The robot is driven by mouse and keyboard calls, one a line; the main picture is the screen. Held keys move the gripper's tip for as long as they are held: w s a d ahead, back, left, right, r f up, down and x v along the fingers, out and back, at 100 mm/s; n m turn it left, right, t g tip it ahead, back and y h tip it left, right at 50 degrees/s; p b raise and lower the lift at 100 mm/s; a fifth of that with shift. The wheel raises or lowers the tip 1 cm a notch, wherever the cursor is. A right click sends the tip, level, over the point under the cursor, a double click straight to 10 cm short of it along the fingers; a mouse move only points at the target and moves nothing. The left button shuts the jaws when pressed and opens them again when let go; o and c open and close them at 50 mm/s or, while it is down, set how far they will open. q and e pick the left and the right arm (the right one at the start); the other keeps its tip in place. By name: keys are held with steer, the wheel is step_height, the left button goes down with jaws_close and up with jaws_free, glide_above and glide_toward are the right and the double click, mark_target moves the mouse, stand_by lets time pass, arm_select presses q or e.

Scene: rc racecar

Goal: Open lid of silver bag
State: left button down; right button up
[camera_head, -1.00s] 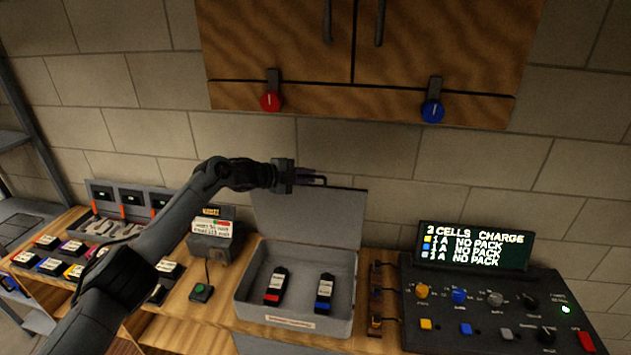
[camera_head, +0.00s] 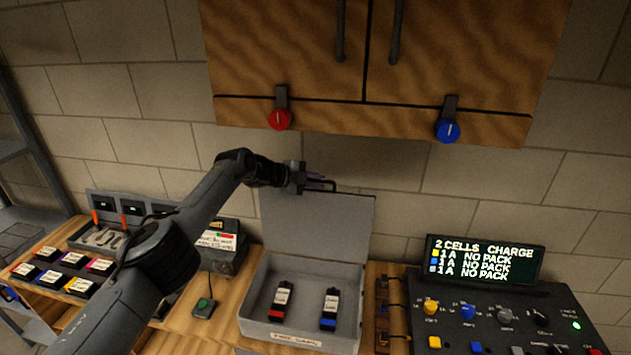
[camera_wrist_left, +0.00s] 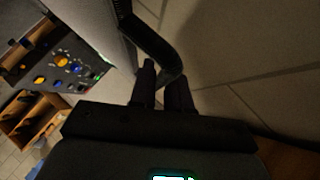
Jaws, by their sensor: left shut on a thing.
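The silver bag is a grey box (camera_head: 258,305) on the wooden bench, with its lid (camera_head: 315,228) standing up at the back. Two battery packs lie inside, one with a red end (camera_head: 281,300) and one with a blue end (camera_head: 329,308). My left gripper (camera_head: 322,184) is at the lid's top edge, shut on the dark lid handle (camera_head: 334,185). In the left wrist view the fingers (camera_wrist_left: 165,92) close around the bent black handle (camera_wrist_left: 150,40). My right gripper is not in view.
A charger panel with a lit display (camera_head: 484,259) stands right of the box. A cabinet (camera_head: 370,60) with red (camera_head: 280,119) and blue (camera_head: 447,131) knobs hangs above. Several packs (camera_head: 60,270) lie at left. A green button box (camera_head: 204,307) sits near the box.

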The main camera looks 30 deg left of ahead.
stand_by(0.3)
arm_select(q)
steer(key=c, duration=1.2)
jaws_free()
steer(key=shift+r, duration=0.1)
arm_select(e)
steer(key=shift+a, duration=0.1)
